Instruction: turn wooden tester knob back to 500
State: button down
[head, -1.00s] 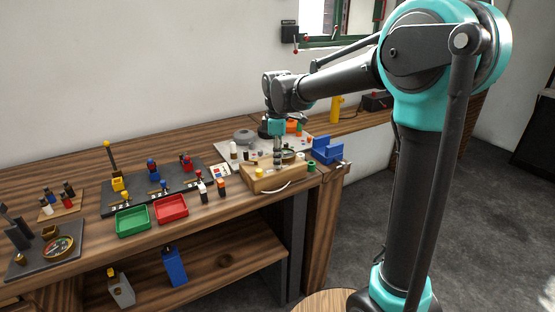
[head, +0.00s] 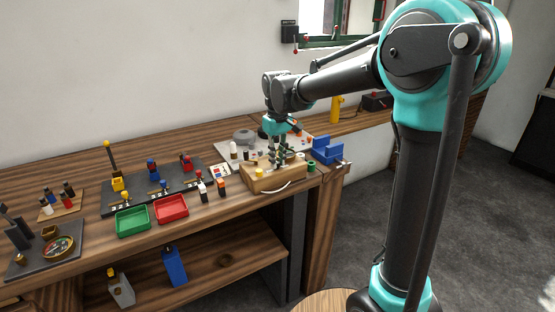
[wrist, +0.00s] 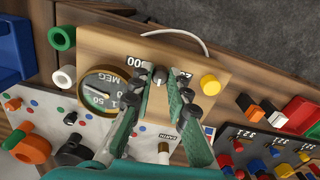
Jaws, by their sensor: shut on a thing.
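The wooden tester (head: 265,184) is a light box near the right end of the bench. In the wrist view its top (wrist: 215,60) carries a round MEG dial (wrist: 101,92), a yellow post (wrist: 210,84) and a small dark knob (wrist: 160,76) with a pale mark. Printed numbers flank the knob; the left one ends in 00 and the right one is partly covered by a finger. My gripper (head: 278,163) points down at the tester. In the wrist view its fingertips (wrist: 162,70) are either side of the knob, shut on it. The head view hides the knob.
A blue holder (head: 327,150) and a green ring (head: 311,166) stand right of the tester. Green (head: 133,221) and red (head: 171,208) trays lie to its left, with a dark board of colored parts behind them. A white cable lies at the tester's front.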

aim_at(278, 162)
jog(key=m, duration=0.6)
jog(key=shift+m, duration=0.3)
jog(key=m, duration=0.5)
jog(key=shift+m, duration=0.3)
jog(key=c, duration=1.5)
grip_release()
jog(key=shift+o, duration=0.2)
jog(key=shift+r, duration=0.1)
notch_tip(278, 162, up, 12)
jog(key=shift+d+f, duration=0.1)
jog(key=shift+f, duration=0.1)
